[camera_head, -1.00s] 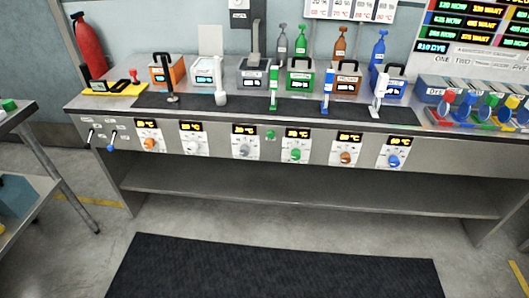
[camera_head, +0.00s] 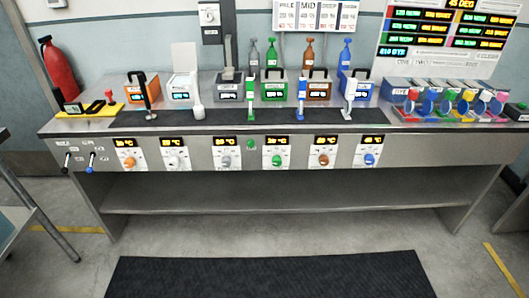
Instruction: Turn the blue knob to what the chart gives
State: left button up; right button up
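The blue knob (camera_head: 369,160) sits at the right end of the row of knobs on the bench front. A small lit display (camera_head: 373,139) is above it, too small to read surely. A blue module (camera_head: 361,89) stands on the bench above it. The chart (camera_head: 317,15) on the wall has columns headed PALE, MID and DEEP; its lower rows are too small to read. A wall board (camera_head: 445,32) at the upper right shows coloured lit lines. Neither of my grippers is in view.
Orange, white, grey, green and brown knobs share the bench front. Modules and upright handled tools stand on the bench top (camera_head: 225,128). Coloured cups (camera_head: 428,105) stand at the right. A dark mat (camera_head: 265,275) lies on the clear floor before the bench. A cart edge (camera_head: 22,215) is at the left.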

aim_at(369, 159)
jog(key=i+l+z, duration=0.35)
jog(key=i, duration=0.4)
jog(key=i+l+z, duration=0.15)
jog(key=i, duration=0.25)
